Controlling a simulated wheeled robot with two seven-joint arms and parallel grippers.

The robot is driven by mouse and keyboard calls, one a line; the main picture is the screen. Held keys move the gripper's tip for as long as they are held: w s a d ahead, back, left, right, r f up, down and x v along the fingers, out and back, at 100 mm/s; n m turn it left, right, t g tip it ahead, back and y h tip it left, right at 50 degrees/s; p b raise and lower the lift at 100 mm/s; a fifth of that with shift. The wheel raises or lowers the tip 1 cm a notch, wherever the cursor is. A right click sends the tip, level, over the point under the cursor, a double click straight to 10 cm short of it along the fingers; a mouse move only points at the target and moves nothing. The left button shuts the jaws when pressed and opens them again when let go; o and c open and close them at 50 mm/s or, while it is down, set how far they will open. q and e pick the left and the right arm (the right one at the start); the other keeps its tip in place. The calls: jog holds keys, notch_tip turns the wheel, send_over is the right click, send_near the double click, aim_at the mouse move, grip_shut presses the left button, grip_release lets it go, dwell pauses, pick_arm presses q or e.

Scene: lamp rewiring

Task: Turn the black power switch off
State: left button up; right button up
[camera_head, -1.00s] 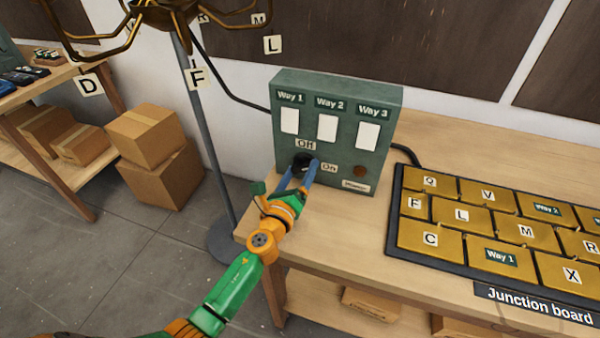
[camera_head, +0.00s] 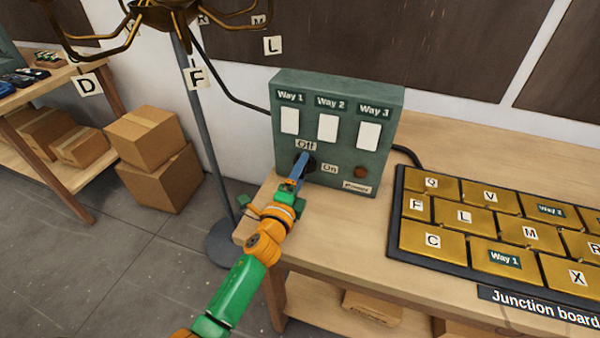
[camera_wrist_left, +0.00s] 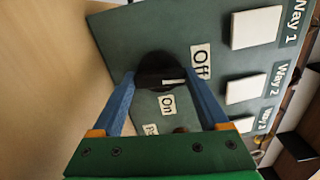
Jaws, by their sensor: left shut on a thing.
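The black power switch (camera_head: 311,166) is a round knob low on the front of a green switch box (camera_head: 338,89). An "Off" label (camera_head: 306,145) is above it and an "On" label (camera_head: 329,168) to its right. My left gripper (camera_head: 302,161) is shut on the knob, its blue fingers seen nearly edge-on. In the left wrist view, the fingers grip the knob (camera_wrist_left: 160,68) from both sides. My right gripper is not in view.
The box has three white switches under Way 1, Way 2 and Way 3, and a dark reddish-brown round light (camera_head: 361,172). The junction board (camera_head: 448,262) lies to the right on the wooden bench (camera_head: 343,236). A lamp stand (camera_head: 203,134) is at left.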

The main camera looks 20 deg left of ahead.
pick_arm(q)
jog(key=shift+n, duration=0.5)
dwell(0.3)
jog(key=o, duration=1.2)
jog(key=shift+o, duration=0.2)
jog(key=s, duration=0.7)
jog(key=shift+s+a, duration=0.1)
